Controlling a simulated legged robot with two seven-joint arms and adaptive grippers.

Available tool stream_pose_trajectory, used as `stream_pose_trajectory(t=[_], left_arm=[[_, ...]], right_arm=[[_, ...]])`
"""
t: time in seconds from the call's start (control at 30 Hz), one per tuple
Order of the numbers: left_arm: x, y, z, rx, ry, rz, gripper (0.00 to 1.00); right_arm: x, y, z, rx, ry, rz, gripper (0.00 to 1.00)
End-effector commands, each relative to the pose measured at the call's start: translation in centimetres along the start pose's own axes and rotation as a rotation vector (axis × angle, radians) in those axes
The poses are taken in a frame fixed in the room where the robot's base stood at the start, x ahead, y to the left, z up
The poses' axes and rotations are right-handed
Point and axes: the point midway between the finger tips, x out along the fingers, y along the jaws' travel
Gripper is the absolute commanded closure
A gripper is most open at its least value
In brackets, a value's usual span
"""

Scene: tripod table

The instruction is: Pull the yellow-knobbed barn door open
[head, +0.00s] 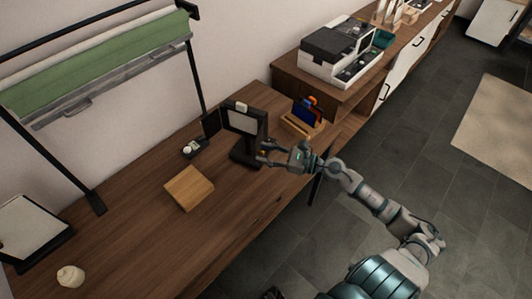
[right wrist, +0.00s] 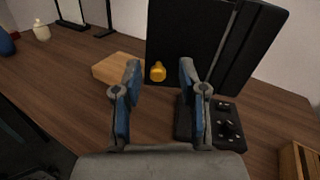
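The yellow knob (right wrist: 157,71) sits on an upright black panel (right wrist: 215,40) in the right wrist view. My right gripper (right wrist: 160,65) is open, with one finger on each side of the knob in that view and a gap to both. The knob looks a little beyond the fingertips, and I see no contact. In the head view my right gripper (head: 264,151) is beside a black stand with a pale framed face (head: 243,121) on the wooden table. The knob is hard to make out there. My left gripper is not in view.
A wooden block (head: 189,187) lies left of the stand. A wooden holder (head: 302,122) stands to the right. A white machine (head: 340,55) is farther back. The front left of the table (head: 130,235) is mostly clear.

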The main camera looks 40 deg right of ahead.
Motion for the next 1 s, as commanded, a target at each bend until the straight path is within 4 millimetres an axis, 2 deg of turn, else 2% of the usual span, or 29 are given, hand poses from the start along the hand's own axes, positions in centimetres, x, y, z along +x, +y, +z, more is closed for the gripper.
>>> stream_pose_trajectory(t=[0.17, 0.27, 0.7, 0.83, 1.0], left_arm=[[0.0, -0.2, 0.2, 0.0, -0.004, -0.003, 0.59], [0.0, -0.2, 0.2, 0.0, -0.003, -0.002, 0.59], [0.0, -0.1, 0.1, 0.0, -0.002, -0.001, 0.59], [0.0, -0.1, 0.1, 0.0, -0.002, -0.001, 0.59], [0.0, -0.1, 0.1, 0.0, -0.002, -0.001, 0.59]], right_arm=[[-0.2, 0.0, 0.0, 0.001, 0.0, -0.001, 0.59], [-1.1, 0.0, -0.1, 0.003, 0.0, -0.002, 0.59], [-10.1, -0.1, -0.3, 0.003, 0.002, -0.003, 0.59], [-11.5, -0.2, -0.2, 0.003, 0.0, -0.001, 0.59], [-12.0, -0.1, -0.2, 0.002, 0.001, 0.0, 0.59]])
